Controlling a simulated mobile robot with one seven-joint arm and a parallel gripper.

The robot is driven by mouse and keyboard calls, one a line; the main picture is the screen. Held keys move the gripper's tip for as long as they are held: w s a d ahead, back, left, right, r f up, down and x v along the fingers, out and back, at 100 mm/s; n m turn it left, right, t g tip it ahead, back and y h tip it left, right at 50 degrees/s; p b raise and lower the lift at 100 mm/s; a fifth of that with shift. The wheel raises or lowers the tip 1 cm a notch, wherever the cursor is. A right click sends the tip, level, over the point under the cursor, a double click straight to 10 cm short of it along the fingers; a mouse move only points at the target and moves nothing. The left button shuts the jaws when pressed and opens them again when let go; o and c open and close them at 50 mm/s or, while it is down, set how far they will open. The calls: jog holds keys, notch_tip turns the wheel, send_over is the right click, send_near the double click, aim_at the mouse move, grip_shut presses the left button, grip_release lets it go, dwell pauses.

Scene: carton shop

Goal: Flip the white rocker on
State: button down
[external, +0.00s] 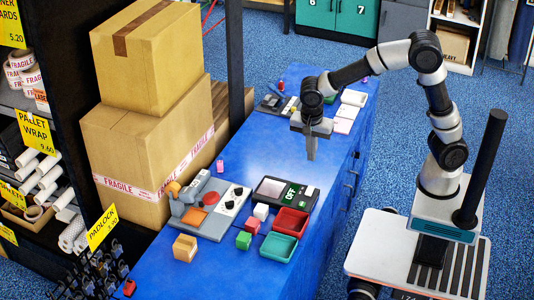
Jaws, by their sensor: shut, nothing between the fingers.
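My gripper (311,157) is shut and empty, pointing down above the far half of the blue counter, apart from the panels.
On the blue counter (190,275) stand a red tray (291,221), a teal tray (278,247), a wooden block (185,248) and small white, pink and green blocks. Large cartons (140,150) stack at left. Pale boxes (347,112) lie at the far end. Counter beneath my gripper is clear.

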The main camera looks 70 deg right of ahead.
aim_at(311, 192)
jog(key=f+b, duration=0.1)
jog(key=f, duration=0.3)
jog(key=d+f+b, duration=0.1)
jog(key=f, duration=0.4)
jog(key=d+f+b, duration=0.1)
jog(key=f+b, duration=0.1)
jog(key=f, duration=0.3)
jog(key=shift+d+f+y+b, duration=0.25)
jog(key=shift+f+y+b, duration=0.05)
jog(key=shift+y, duration=0.1)
jog(key=shift+s+d+r+y+p, duration=0.1)
jog(key=shift+s+d+y+p, duration=0.15)
jog(key=shift+p, duration=0.25)
jog(key=shift+a+f, duration=0.1)
jog(key=shift+f, duration=0.3)
jog(key=shift+a, duration=1.05)
notch_tip(311, 192, up, 15)
jog(key=p, duration=0.6)
jog(key=shift+w+d+p, duration=0.3)
jog(key=shift+d+p, duration=0.1)
jog(key=shift+d, duration=0.05)
